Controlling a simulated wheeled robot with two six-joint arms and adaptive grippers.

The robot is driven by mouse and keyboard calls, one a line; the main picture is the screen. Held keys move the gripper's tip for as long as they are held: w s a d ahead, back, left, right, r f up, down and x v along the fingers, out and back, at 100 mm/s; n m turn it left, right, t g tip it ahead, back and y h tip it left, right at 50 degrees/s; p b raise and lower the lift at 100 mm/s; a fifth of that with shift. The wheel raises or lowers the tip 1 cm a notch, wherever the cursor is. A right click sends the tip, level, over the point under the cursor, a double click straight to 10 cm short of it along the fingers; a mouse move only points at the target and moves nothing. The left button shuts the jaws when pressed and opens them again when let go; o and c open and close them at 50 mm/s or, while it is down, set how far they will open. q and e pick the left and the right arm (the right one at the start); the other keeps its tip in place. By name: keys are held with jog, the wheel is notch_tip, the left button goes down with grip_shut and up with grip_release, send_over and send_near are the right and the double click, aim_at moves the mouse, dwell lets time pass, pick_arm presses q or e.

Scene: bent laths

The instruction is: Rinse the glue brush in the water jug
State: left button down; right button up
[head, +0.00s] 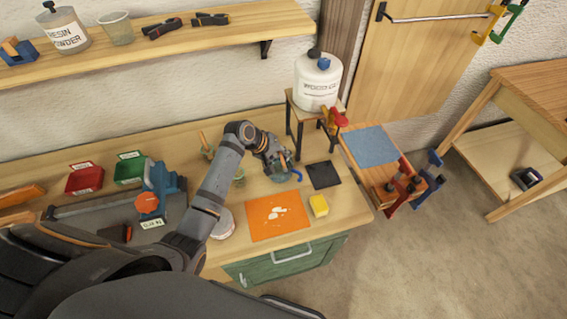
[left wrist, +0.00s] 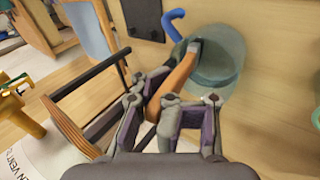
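The water jug (head: 281,179) is a clear, bluish vessel with a blue hook-like handle, on the right part of the workbench. It also shows at the top of the left wrist view (left wrist: 222,68). My left gripper (head: 283,160) is directly above the jug in the head view. In the left wrist view the gripper (left wrist: 155,118) is shut on the orange-brown wooden handle of the glue brush (left wrist: 176,78). The brush slants, its grey end over the jug's opening; I cannot tell how deep its bristles reach. My right gripper is not in view.
An orange mat (head: 263,222) with white blotches, a yellow sponge (head: 318,206) and a dark pad (head: 323,175) lie near the jug. A stool (head: 291,99) bearing a white container (head: 318,80) stands behind. A white tub (head: 223,224) stands beside my left arm.

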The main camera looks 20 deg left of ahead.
pick_arm(q)
jog(key=shift+r+p, duration=2.2)
jog(key=shift+r, duration=0.1)
notch_tip(320, 180, up, 4)
jog(key=shift+r, duration=0.15)
dwell(0.5)
notch_tip(320, 180, up, 4)
dwell(0.4)
dwell(0.3)
